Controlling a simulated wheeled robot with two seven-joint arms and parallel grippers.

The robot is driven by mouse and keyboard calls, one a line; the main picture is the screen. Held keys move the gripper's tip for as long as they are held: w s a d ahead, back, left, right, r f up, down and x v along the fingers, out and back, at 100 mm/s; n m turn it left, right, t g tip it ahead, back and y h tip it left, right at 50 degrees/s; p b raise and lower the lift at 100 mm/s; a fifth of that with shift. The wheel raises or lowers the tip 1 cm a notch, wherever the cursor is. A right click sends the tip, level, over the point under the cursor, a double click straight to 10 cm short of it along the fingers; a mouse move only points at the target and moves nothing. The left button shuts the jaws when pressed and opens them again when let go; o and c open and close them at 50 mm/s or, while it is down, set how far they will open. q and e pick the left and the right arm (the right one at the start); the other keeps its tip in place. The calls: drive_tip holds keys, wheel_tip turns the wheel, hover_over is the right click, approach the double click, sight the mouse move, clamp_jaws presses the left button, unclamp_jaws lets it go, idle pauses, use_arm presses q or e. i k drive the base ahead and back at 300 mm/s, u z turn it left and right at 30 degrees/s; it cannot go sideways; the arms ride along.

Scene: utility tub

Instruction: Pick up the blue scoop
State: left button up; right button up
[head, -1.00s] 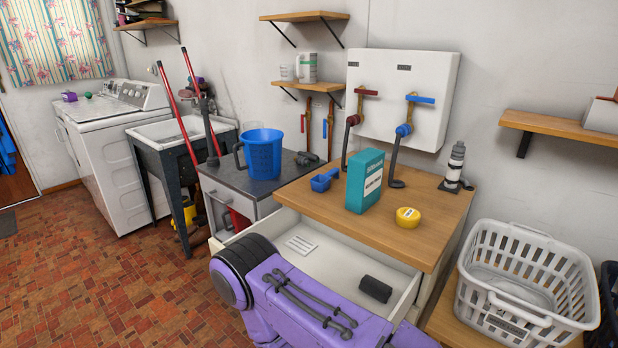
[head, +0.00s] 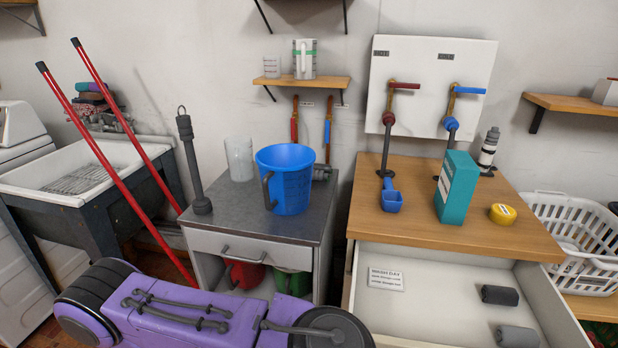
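The blue scoop (head: 391,199) lies on the wooden counter top (head: 420,232), left of a teal box (head: 456,187) and in front of the red-handled tap's grey hose. Its handle points to the back and its cup faces the front. A purple arm of mine crosses the bottom left of the head view, well below and in front of the scoop. Neither gripper is in the picture, so I cannot see what they hold.
An open white drawer (head: 382,311) with a label card and dark rolls juts out below the counter. A blue jug (head: 285,179) stands on the grey cabinet to the left. A yellow tin (head: 502,214) sits right of the box. The counter front is clear.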

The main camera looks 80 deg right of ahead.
sight(389, 194)
drive_tip(key=i, duration=0.9)
drive_tip(key=z, duration=2.8)
